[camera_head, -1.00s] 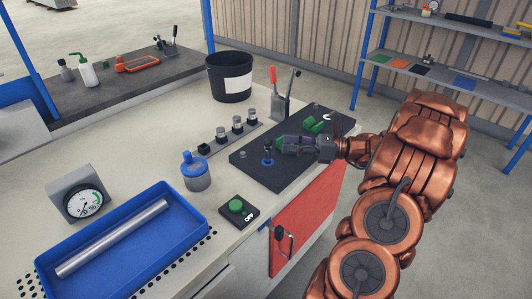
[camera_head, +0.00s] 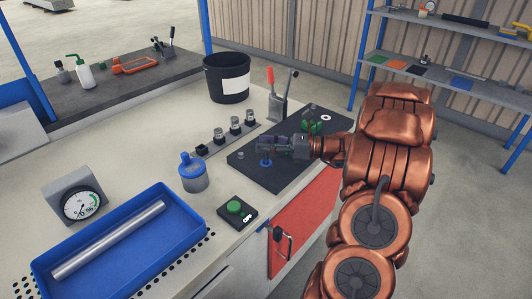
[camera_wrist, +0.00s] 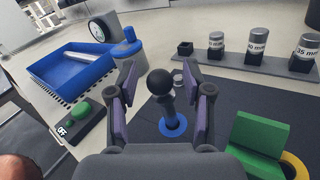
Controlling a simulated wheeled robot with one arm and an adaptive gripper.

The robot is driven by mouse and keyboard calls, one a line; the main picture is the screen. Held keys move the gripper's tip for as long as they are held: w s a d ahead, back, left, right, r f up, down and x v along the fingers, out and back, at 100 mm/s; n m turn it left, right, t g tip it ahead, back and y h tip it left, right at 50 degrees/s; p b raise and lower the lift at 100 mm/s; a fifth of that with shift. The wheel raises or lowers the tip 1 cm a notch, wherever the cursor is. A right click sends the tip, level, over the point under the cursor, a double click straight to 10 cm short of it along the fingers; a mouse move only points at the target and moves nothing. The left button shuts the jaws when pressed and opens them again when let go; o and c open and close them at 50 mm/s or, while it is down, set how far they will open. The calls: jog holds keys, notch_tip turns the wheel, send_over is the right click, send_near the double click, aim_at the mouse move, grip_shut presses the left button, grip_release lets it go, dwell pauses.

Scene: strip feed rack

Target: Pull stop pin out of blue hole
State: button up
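The stop pin (camera_wrist: 167,103) has a black ball knob and a grey shaft. It stands in the blue-ringed hole (camera_wrist: 173,127) of the dark plate (camera_wrist: 140,132). In the head view the blue ring (camera_head: 266,163) shows just below my gripper (camera_head: 262,146), which mostly hides the pin. In the wrist view my gripper (camera_wrist: 161,72) is open, its purple-padded fingers on either side of the knob. There are visible gaps between the pads and the pin.
A green block (camera_wrist: 254,134) and a yellow ring (camera_wrist: 294,166) lie right of the pin in the wrist view. A row of labelled cylinders (camera_head: 234,127) stands behind the plate. A blue-capped bottle (camera_head: 192,172), OFF button box (camera_head: 236,212) and blue tray (camera_head: 182,238) are left.

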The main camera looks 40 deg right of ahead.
grip_shut()
dwell(0.4)
jog(key=shift+r, duration=0.9)
notch_tip(320, 180, up, 2)
jog(key=shift+r, duration=0.1)
jog(key=s+r+p, duration=0.2)
jog(key=s, duration=0.6)
jog(key=s+d+r+p, duration=0.1)
jog(key=s+r+p, duration=0.1)
jog(key=s, duration=0.6)
jog(key=shift+p, duration=0.4)
jog(key=shift+d+r, duration=0.1)
